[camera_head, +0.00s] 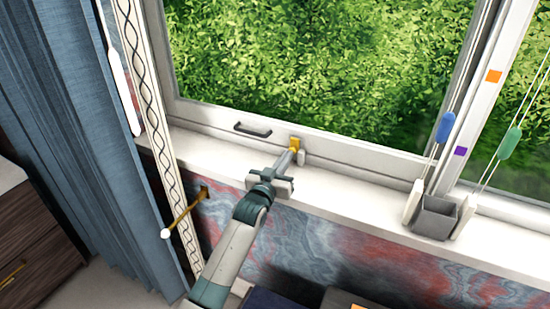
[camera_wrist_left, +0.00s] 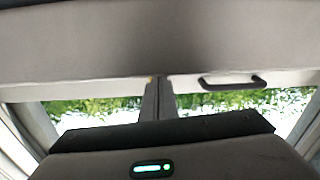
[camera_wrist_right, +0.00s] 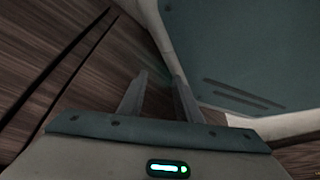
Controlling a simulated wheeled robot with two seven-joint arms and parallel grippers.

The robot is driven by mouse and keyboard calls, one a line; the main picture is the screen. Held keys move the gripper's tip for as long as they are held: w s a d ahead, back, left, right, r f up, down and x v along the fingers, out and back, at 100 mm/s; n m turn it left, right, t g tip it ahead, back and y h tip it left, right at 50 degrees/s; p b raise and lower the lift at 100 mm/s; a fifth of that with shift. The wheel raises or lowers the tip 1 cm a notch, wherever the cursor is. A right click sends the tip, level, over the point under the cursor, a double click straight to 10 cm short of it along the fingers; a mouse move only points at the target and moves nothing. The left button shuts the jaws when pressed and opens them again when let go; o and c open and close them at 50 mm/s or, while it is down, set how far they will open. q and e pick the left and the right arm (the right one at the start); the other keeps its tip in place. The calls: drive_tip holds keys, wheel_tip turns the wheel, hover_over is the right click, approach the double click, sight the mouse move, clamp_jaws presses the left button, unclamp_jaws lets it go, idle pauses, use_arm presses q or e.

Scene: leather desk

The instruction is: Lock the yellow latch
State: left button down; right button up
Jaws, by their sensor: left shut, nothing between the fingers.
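The yellow latch (camera_head: 294,143) is a small block on the lower rail of the window frame, right of the dark handle. My left gripper (camera_head: 291,155) reaches up from below with its fingertips at the latch. I cannot tell whether they touch it. The left wrist view shows the two fingers of the left gripper (camera_wrist_left: 157,80) closed together with nothing between them. The latch is almost wholly hidden behind them there. My right gripper (camera_wrist_right: 159,76) shows only in its wrist view, with its fingers apart and empty.
A dark handle (camera_head: 252,130) sits on the window rail left of the latch. A grey box (camera_head: 435,217) stands on the white sill (camera_head: 350,199) at the right, near cords with blue (camera_head: 445,127) and green (camera_head: 509,142) weights. A blue curtain (camera_head: 85,130) hangs at the left.

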use_arm(q)
drive_tip(key=shift+d+f, duration=0.1)
drive_tip(key=shift+f, duration=0.05)
